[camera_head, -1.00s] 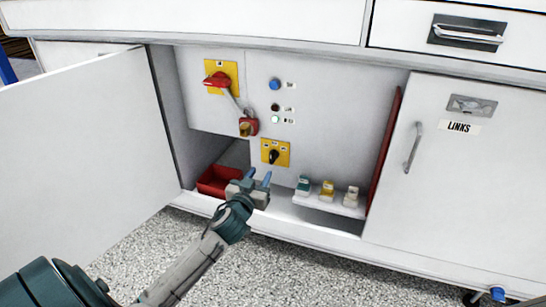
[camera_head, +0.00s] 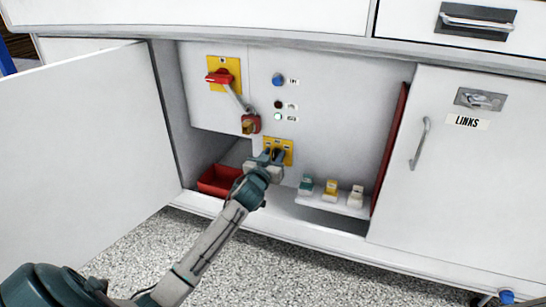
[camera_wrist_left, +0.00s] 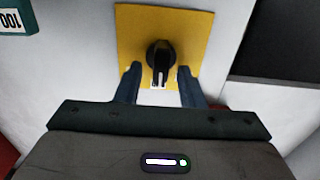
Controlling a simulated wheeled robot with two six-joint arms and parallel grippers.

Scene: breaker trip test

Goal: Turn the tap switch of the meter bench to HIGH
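The tap switch is a black rotary knob on a yellow plate (camera_head: 288,145), low on the panel inside the open cabinet. In the left wrist view the black knob (camera_wrist_left: 160,58) with a white pointer mark sits on the yellow plate (camera_wrist_left: 190,28). My left gripper (camera_head: 267,155) is in front of the plate and partly hides the knob. In the wrist view its two fingers (camera_wrist_left: 157,85) are apart, one on each side of the knob's lower end, with visible gaps. The plate's lettering is too small to read. My right gripper is not in view.
A red rotary handle (camera_head: 219,77) on a yellow plate and a red padlock (camera_head: 250,124) are up left. A blue button (camera_head: 278,79) and lamps are above. A red bin (camera_head: 216,180) is lower left; a shelf (camera_head: 330,205) with several small blocks is right. The open door (camera_head: 80,130) stands left.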

